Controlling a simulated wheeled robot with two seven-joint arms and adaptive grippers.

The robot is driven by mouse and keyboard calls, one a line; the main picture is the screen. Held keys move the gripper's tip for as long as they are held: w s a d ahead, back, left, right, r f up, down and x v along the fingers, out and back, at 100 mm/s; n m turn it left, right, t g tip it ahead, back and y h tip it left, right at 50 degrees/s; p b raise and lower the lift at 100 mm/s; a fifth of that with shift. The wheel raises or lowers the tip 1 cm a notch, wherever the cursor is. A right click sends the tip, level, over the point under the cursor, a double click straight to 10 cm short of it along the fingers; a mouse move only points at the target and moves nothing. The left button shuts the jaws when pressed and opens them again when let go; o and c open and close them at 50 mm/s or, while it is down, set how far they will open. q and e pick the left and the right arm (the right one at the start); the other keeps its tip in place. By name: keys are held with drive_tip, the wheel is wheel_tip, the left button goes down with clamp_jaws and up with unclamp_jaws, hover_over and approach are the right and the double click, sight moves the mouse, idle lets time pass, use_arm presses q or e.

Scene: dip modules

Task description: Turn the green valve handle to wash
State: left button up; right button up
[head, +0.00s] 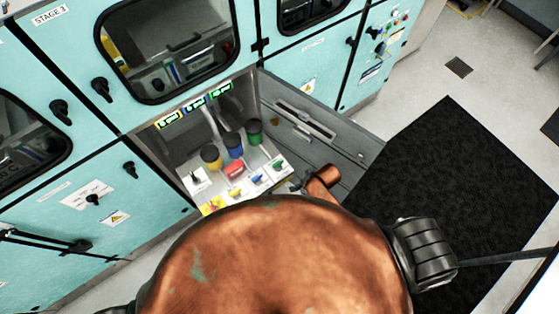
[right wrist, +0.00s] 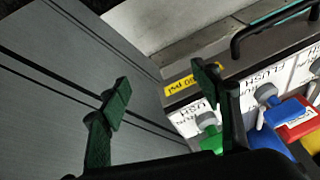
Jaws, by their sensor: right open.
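The green valve handle (head: 278,165) is at the right end of a white labelled panel inside the open cabinet. In the right wrist view the green valve handle (right wrist: 207,120) shows just left of the right-hand finger, beyond it. Its exact direction is hard to tell. My right gripper (right wrist: 160,82) is open and empty, its two green fingers apart, with grey metal between them. In the head view its arm reaches the cabinet from the right, mostly hidden by my copper-coloured body. My left gripper is not in view.
A blue valve (right wrist: 284,112) and a red block (right wrist: 298,124) lie right of the green valve. Yellow (head: 211,157), blue (head: 233,144) and green (head: 254,132) containers stand behind the panel. The cabinet's grey open door (head: 340,140) is on the right. A black mat (head: 450,180) lies on the floor.

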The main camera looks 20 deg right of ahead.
drive_tip(key=w+a+r+n+y, duration=0.1)
drive_tip(key=w+a+r, duration=0.4)
drive_tip(key=a+r, duration=0.15)
wheel_tip(320, 180, up, 7)
drive_tip(key=n+g+h, duration=0.1)
drive_tip(key=g+h, duration=0.2)
hover_over(278, 162)
drive_tip(key=shift+s+a+p, duration=0.2)
drive_tip(key=shift+p, duration=0.15)
drive_tip(key=shift+w+d+f, duration=0.1)
drive_tip(key=shift+d, duration=0.05)
wheel_tip(278, 162, down, 8)
drive_tip(key=shift+r+b, duration=0.2)
drive_tip(key=shift+b, duration=0.1)
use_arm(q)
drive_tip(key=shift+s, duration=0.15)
